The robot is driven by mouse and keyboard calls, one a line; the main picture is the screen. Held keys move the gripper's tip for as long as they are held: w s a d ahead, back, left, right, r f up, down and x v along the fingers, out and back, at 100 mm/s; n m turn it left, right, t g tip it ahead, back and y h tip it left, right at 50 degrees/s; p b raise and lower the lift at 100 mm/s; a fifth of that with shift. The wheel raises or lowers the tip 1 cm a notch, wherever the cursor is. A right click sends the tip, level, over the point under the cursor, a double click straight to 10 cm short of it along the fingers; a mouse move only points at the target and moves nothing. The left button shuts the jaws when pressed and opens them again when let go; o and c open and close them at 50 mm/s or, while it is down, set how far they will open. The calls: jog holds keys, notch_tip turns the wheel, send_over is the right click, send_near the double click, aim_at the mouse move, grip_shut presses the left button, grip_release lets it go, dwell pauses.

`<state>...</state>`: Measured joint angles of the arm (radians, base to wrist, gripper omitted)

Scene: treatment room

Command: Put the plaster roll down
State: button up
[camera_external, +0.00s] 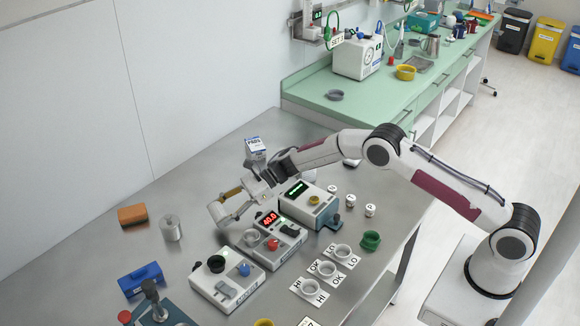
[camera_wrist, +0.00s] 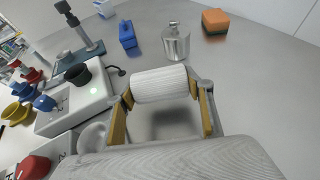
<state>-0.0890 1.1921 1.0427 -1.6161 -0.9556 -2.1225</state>
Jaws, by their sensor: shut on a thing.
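The plaster roll (camera_wrist: 160,84) is a white ribbed cylinder. In the wrist view it lies crosswise between the two yellow-padded fingertips of my gripper (camera_wrist: 162,97), which is shut on its ends. A dark shadow shows on the grey table (camera_wrist: 245,80) near the roll; whether the roll touches the table I cannot tell. In the external view my gripper (camera_external: 232,204) is low over the steel table (camera_external: 180,268), left of the device with the red display, and the roll is hard to tell apart from the fingers.
A metal canister (camera_external: 171,229) and an orange sponge (camera_external: 132,215) stand left of my gripper. Devices with a red display (camera_external: 276,240) and a black knob (camera_external: 216,264) stand close on the right. Bare table lies between canister and devices.

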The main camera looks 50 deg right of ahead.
aim_at(222, 208)
jog(key=shift+f, duration=1.85)
jog(key=shift+f, duration=0.1)
jog(key=o, duration=1.2)
jog(key=shift+f, duration=0.1)
jog(key=shift+c, duration=0.2)
jog(key=shift+r, duration=0.2)
jog(key=shift+v, duration=0.85)
jog(key=r, duration=0.2)
jog(key=d+r, duration=0.1)
jog(key=r, duration=0.2)
jog(key=shift+s+d+r, duration=0.1)
jog(key=shift+s+r, duration=0.15)
jog(key=shift+r, duration=1)
